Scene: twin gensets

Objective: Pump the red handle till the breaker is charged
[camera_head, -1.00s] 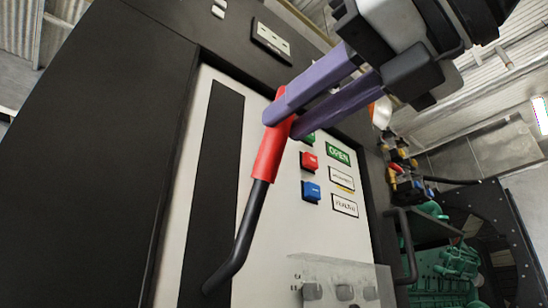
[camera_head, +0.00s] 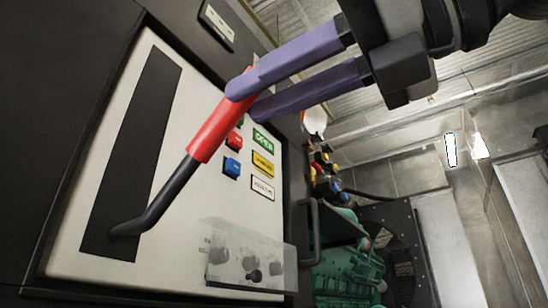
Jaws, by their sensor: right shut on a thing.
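The red handle (camera_head: 212,132), a red grip on a bent black lever, comes out of a dark slot (camera_head: 140,150) in the white breaker panel (camera_head: 75,245). My right gripper (camera_head: 246,100) has long purple fingers shut on the upper end of the red grip. To the right on the panel are a green OPEN sign (camera_head: 263,141), a yellow sign (camera_head: 263,164) and a white sign (camera_head: 263,187), beside a red button (camera_head: 234,142) and a blue button (camera_head: 232,167). The small sign text is unreadable. My left gripper is out of view.
A clear cover (camera_head: 245,260) with knobs behind it juts from the panel's lower part. A dark door pull (camera_head: 313,230) stands right of it. Green machinery (camera_head: 348,270) is at the lower right. Dark cabinet surfaces frame the panel.

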